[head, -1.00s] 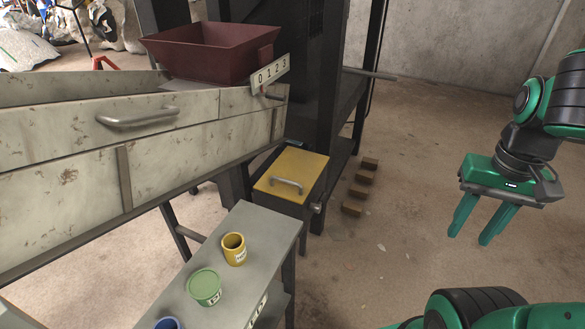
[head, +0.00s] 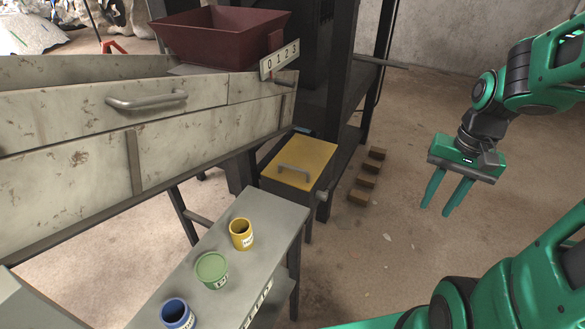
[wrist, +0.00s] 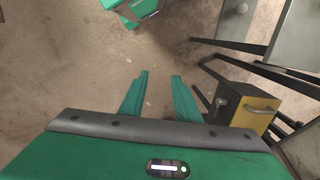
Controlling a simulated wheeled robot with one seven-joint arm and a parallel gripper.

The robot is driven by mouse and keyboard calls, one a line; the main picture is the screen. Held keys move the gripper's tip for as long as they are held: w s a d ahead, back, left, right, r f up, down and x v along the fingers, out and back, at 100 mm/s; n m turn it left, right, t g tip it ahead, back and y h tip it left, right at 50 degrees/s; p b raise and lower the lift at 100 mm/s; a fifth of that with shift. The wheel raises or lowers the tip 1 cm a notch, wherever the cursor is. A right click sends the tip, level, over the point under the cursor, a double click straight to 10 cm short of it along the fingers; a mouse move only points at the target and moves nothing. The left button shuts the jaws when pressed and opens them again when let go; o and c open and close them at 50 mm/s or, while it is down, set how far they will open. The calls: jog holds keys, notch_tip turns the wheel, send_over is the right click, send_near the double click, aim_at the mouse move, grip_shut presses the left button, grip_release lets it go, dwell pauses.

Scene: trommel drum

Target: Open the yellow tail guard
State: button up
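The yellow tail guard (head: 306,156) is the flat yellow lid on a dark box below the end of the drum housing. It lies closed, with a grey bar handle (head: 294,172) on top. A small knob (head: 321,196) sticks out of the box's right side. In the wrist view the yellow guard (wrist: 252,120) is at the right, partly cut by the view of the box's side. My gripper (head: 445,208) is open and empty, pointing down over bare floor well to the right of the guard. It also shows in the wrist view (wrist: 160,80).
A grey bench (head: 270,215) with a yellow cup (head: 241,234), a green cup (head: 212,270) and a blue cup (head: 177,314) stands in front of the box. Several wooden blocks (head: 366,180) lie right of it. A red hopper (head: 222,38) stands above. Floor below my gripper is clear.

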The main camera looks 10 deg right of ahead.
jog(key=w+a+f+m+y, duration=0.25)
jog(key=w+a+f, duration=0.25)
jog(key=w+f, duration=0.4)
jog(key=m+t+y, duration=1.1)
jog(key=m, duration=0.7)
send_near(280, 164)
jog(key=x, duration=0.6)
jog(key=shift+w+d+f, duration=0.2)
jog(key=shift+w+d, duration=0.05)
jog(key=shift+w, duration=0.05)
jog(key=shift+c, duration=0.3)
grip_shut()
